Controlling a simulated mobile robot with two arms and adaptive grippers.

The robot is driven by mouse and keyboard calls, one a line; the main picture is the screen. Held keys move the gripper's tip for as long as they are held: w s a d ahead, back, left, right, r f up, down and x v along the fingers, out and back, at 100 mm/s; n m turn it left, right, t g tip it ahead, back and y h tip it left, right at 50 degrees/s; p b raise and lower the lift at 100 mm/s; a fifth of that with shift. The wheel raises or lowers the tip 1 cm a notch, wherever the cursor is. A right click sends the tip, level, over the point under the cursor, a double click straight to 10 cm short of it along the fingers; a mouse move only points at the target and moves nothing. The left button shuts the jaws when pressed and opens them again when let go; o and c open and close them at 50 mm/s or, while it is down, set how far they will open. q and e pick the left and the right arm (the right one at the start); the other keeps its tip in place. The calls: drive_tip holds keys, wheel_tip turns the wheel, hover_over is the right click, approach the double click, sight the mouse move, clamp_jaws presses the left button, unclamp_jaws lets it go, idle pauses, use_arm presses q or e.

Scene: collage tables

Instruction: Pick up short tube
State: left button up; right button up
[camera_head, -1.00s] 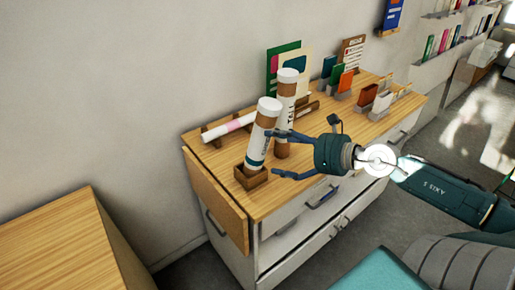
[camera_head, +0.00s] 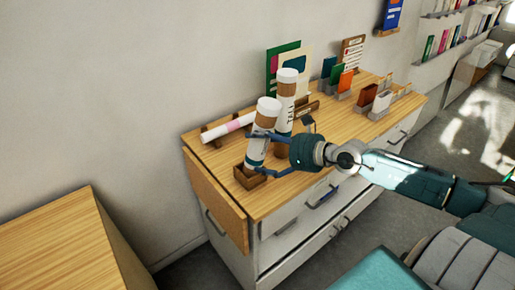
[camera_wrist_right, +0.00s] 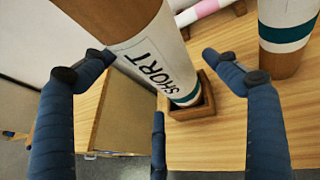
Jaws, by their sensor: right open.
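The short tube (camera_head: 263,128) is a brown tube with a white cap and a white label. It leans in a small wooden holder (camera_head: 249,180) at the near left of the cabinet top. In the right wrist view the short tube (camera_wrist_right: 158,55) shows the word SHORT and stands between the spread fingers. My right gripper (camera_head: 258,154) is open, with its fingers around the tube's lower part; I cannot tell whether they touch it. The taller tube (camera_head: 285,98) stands upright just behind, and also shows in the right wrist view (camera_wrist_right: 286,35). My left gripper is not in view.
Cards and small holders (camera_head: 372,98) fill the back right of the cabinet top (camera_head: 215,159). Another wooden surface (camera_head: 60,245) is at lower left.

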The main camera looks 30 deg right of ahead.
sight(254, 147)
drive_tip(key=shift+p+x, duration=0.35)
drive_tip(key=shift+x, duration=1.55)
drive_tip(key=shift+s+f, duration=0.1)
drive_tip(key=shift+f, duration=0.05)
drive_tip(key=c, duration=1.2)
drive_tip(key=shift+c, duration=0.7)
drive_tip(key=shift+d, duration=0.1)
